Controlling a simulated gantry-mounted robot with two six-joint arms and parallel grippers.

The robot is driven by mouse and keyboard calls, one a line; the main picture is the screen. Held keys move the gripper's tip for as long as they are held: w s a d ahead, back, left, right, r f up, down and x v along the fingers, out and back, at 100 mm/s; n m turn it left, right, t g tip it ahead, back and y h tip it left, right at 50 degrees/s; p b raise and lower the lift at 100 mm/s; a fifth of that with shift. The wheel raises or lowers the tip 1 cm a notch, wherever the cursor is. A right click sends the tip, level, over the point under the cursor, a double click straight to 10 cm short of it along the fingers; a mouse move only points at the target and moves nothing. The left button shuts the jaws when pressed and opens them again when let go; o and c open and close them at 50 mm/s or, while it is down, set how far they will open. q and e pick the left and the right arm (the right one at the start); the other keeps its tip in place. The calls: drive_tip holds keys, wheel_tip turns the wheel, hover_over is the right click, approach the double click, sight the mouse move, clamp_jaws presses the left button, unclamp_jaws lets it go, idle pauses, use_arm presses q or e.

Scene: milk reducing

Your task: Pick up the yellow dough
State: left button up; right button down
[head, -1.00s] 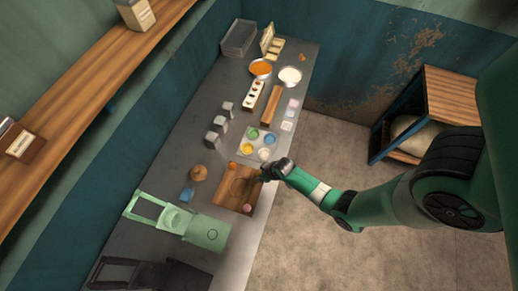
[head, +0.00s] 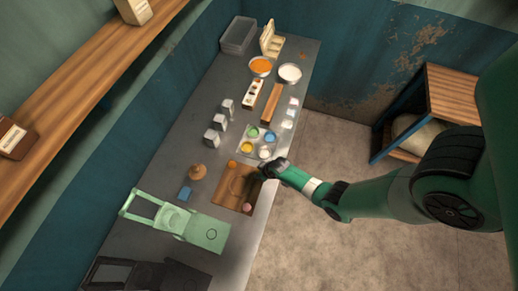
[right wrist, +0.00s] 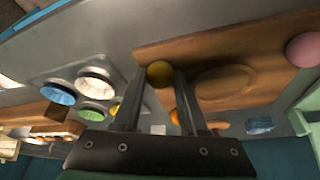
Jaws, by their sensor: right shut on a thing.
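The yellow dough (right wrist: 160,74) is a small ball between the fingertips of my right gripper (right wrist: 161,80) in the right wrist view. The gripper is shut on it, over the edge of a wooden board (right wrist: 220,45). In the head view my right gripper (head: 262,174) is at the board's upper right corner and hides the yellow dough. An orange ball (head: 232,164) and a pink ball (head: 248,207) are on the board (head: 226,197). My left gripper is not in view.
A tray of coloured cups (head: 247,137) stands just beyond the board. Grey blocks (head: 211,136), a brown round object (head: 197,171) and a blue item (head: 184,193) are left of it. A green press (head: 205,233) stands nearer. Bowls are at the far end.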

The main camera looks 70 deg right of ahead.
drive_tip(key=shift+r, duration=0.1)
drive_tip(key=shift+r, duration=0.25)
wheel_tip(320, 180, up, 3)
drive_tip(key=shift+f+p, duration=0.1)
drive_tip(key=shift+p, duration=0.9)
drive_tip(key=s+a+r+p, duration=0.5)
drive_tip(key=s+r, duration=0.4)
drive_tip(key=s, duration=0.3)
drive_tip(key=shift+s+r, duration=0.2)
drive_tip(key=shift+s, duration=0.2)
